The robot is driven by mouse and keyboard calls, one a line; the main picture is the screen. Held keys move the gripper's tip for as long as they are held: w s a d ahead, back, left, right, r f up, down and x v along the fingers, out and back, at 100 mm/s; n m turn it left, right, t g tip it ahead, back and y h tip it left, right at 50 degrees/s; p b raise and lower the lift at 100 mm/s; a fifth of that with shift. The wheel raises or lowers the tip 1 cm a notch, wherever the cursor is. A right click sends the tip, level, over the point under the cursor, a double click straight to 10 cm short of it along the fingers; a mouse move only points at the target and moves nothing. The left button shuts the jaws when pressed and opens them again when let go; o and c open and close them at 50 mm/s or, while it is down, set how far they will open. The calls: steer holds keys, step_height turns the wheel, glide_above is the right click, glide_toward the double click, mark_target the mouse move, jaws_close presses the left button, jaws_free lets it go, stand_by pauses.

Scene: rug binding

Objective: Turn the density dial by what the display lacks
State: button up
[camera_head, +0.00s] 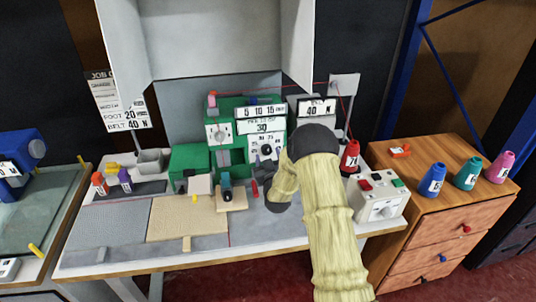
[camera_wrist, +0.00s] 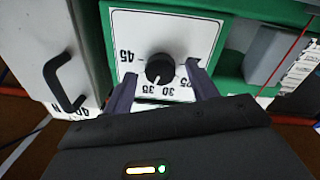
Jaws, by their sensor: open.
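The density dial is most likely the black round knob (camera_wrist: 160,68) on a white numbered panel of the green machine (camera_head: 190,160). A light mark at the knob's lower edge seems to face the 30–35 side. The panel also shows in the head view (camera_head: 267,140). The display (camera_head: 262,126) above it reads 30. My gripper (camera_wrist: 161,88) is open, its fingers either side of the knob's near end, not visibly gripping it. In the head view my arm partly hides the gripper.
A job card (camera_head: 122,105) reads foot 20, belt 40 N; its upper lines are partly unreadable. A belt sign (camera_head: 316,107) shows 40. A control box (camera_head: 380,195) and red spool (camera_head: 350,157) stand right.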

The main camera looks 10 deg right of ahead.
steer(key=shift+w, duration=0.55)
steer(key=c, duration=1)
steer(key=shift+m+b, duration=0.4)
steer(key=m+b, duration=0.3)
steer(key=shift+f, duration=0.15)
steer(key=shift+r+m+b, duration=0.2)
steer(key=shift+m+b, duration=1.55)
steer(key=shift+m, duration=0.25)
